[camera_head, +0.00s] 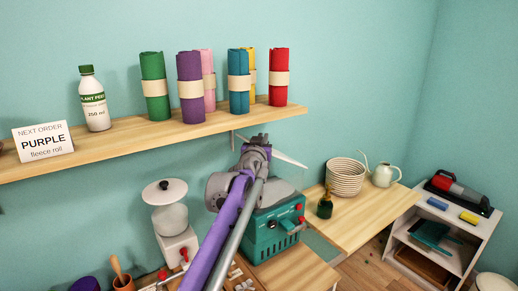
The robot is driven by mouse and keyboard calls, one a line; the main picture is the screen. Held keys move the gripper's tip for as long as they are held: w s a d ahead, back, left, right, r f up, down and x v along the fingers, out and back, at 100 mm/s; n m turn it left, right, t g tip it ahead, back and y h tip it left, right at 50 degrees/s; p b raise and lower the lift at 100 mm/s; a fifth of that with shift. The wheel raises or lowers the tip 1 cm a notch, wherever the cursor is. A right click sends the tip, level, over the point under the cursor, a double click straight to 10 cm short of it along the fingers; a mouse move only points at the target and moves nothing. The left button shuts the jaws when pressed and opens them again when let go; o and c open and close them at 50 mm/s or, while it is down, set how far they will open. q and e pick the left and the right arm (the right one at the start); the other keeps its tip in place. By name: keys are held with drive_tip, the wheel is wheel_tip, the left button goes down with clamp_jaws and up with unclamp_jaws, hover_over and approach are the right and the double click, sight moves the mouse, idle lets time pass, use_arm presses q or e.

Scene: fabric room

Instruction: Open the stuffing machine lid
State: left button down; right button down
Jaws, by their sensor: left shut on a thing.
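The teal stuffing machine (272,238) stands on the wooden table, with red knobs on its front. A pale, thin panel that looks like its lid (289,160) stands up above the machine, tilted. My left gripper (259,139) is high over the machine, just below the shelf. It is shut at the panel's upper left end, though the contact is mostly hidden by the gripper itself. My purple and grey arm hides the left part of the machine. My right gripper is not in view.
A wall shelf (110,144) with several fleece rolls and a bottle (94,100) is close above my gripper. A white canister device (172,222) stands left of my arm. A basket (346,177) and a small dark green pot (325,207) stand on the right-hand table.

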use_arm(q)
drive_tip(key=c, duration=1.4)
unclamp_jaws()
drive_tip(key=shift+d+f, duration=0.1)
drive_tip(key=shift+d, duration=0.3)
drive_tip(key=o, duration=0.5)
drive_tip(key=shift+d, duration=0.25)
drive_tip(key=o, duration=0.3)
drive_tip(key=shift+a, duration=0.2)
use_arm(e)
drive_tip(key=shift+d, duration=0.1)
use_arm(q)
drive_tip(key=shift+s+f, duration=0.15)
drive_tip(key=shift+s, duration=0.35)
drive_tip(key=shift+s+a+b, duration=0.3)
drive_tip(key=shift+s+b, duration=0.1)
drive_tip(key=shift+s, duration=1.2)
drive_tip(key=shift+s+a+b, duration=0.25)
drive_tip(key=shift+s+b, duration=0.2)
drive_tip(key=shift+s, duration=1.2)
drive_tip(key=shift+s+a+b, duration=0.3)
drive_tip(key=shift+s+b, duration=0.1)
drive_tip(key=shift+s, duration=1.2)
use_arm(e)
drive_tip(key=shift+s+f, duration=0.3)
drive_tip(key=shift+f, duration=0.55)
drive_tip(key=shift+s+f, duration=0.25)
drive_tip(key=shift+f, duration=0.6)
